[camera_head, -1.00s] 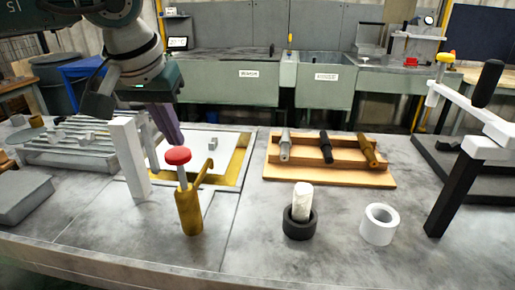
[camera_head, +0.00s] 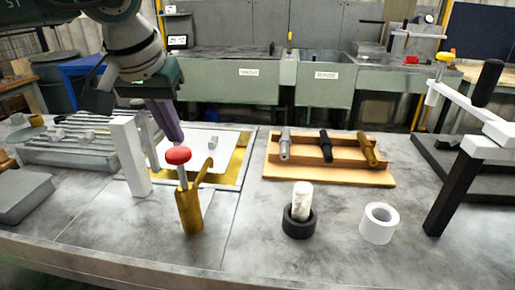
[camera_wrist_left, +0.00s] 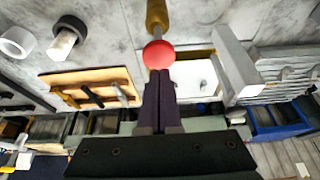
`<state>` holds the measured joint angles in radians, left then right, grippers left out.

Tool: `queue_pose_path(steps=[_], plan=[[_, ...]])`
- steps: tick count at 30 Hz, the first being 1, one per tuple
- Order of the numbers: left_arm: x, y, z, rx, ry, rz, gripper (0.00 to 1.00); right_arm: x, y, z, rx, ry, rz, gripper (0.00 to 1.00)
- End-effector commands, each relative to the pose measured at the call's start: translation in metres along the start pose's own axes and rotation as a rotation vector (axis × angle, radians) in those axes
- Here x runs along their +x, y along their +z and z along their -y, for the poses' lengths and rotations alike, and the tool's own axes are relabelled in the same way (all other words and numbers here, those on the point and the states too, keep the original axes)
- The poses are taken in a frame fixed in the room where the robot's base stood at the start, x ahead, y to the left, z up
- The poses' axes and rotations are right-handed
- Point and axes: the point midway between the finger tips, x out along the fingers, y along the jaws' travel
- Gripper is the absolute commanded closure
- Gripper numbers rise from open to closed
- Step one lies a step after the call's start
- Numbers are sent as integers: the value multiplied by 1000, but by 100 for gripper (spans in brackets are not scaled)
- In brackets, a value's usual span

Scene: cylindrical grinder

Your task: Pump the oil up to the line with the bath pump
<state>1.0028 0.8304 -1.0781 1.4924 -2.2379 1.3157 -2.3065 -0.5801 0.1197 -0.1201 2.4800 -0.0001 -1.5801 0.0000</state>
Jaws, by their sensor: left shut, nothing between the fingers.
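The bath pump (camera_head: 190,210) is a brass cylinder with a curved spout, standing upright on the bench at left of centre. Its red knob (camera_head: 178,155) tops a grey rod, with some rod showing above the body. The knob also shows in the left wrist view (camera_wrist_left: 159,54). My left gripper (camera_head: 174,138) is shut and empty, its dark purple fingers pointing down at the knob's top; I cannot tell whether they touch it. The oil bath (camera_head: 240,165) lies behind the pump, with pale and yellow areas inside. I cannot make out the line. My right gripper is out of view.
A white post (camera_head: 130,158) stands just left of the pump. A wooden rack (camera_head: 330,177) with several tools is at right. A dark cup (camera_head: 299,227) holding a white cylinder, and a white ring (camera_head: 379,223), stand in front of it.

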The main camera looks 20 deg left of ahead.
Motion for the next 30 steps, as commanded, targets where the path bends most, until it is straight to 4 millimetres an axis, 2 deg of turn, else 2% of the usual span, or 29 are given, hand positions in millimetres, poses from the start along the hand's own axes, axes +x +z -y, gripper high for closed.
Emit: queue_pose_path(steps=[15, 30], plan=[[-46, -20, 0, 0, 0, -1, 100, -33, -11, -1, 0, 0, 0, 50], [-46, -19, -2, -2, 6, 1, 100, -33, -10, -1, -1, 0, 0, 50]])
